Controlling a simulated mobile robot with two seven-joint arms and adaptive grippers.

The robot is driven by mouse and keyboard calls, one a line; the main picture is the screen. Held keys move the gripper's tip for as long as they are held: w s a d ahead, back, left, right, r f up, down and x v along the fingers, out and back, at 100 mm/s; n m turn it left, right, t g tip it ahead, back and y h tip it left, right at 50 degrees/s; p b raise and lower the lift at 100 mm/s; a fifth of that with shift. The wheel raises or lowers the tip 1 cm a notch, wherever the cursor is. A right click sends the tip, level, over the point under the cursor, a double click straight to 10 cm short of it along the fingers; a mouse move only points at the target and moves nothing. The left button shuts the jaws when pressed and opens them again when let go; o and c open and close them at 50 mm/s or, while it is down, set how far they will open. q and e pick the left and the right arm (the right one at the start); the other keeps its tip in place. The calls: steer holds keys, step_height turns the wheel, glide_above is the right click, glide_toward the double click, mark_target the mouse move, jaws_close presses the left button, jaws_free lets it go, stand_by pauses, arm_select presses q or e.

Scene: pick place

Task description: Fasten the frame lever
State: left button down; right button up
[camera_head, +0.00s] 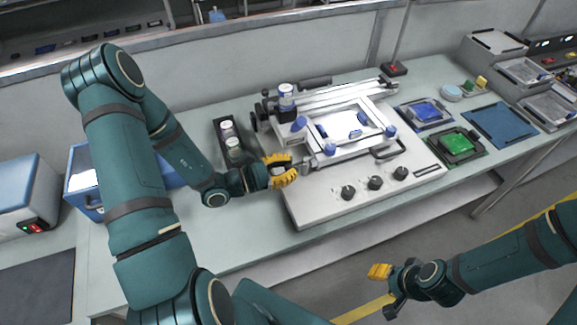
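A white machine (330,195) with a light frame (345,128) on top stands on the bench. The frame has blue knobs at its corners and a dark bar handle (390,151) at its right front. A small grey metal fitting (306,163) sits at the frame's left front corner; I cannot tell if it is the frame lever. My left gripper (287,170), with yellow fingers, is just left of this fitting. Its fingers look apart, with nothing visible between them. My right gripper (379,272) is low in front of the bench, away from the machine, and its opening is unclear.
Several black knobs (375,183) stand on the machine's front. A dark tray with bottles (233,146) is behind my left forearm. Blue (425,111) and green (457,145) trays lie to the right. Bare bench remains front right.

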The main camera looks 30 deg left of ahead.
arm_select(q)
steer(key=shift+w, duration=0.1)
steer(key=shift+w+a+m+g+h, duration=0.15)
steer(key=shift+a+m+g+h, duration=0.05)
steer(key=shift+m+g+h, duration=0.45)
steer(key=shift+w+a+m+g+h, duration=0.1)
steer(key=shift+a+m+g+h, duration=0.1)
steer(key=shift+m+g+h, duration=0.45)
steer(key=c, duration=0.8)
jaws_free()
steer(key=shift+c, duration=0.2)
steer(key=shift+s+n, duration=0.1)
steer(key=shift+n, duration=0.2)
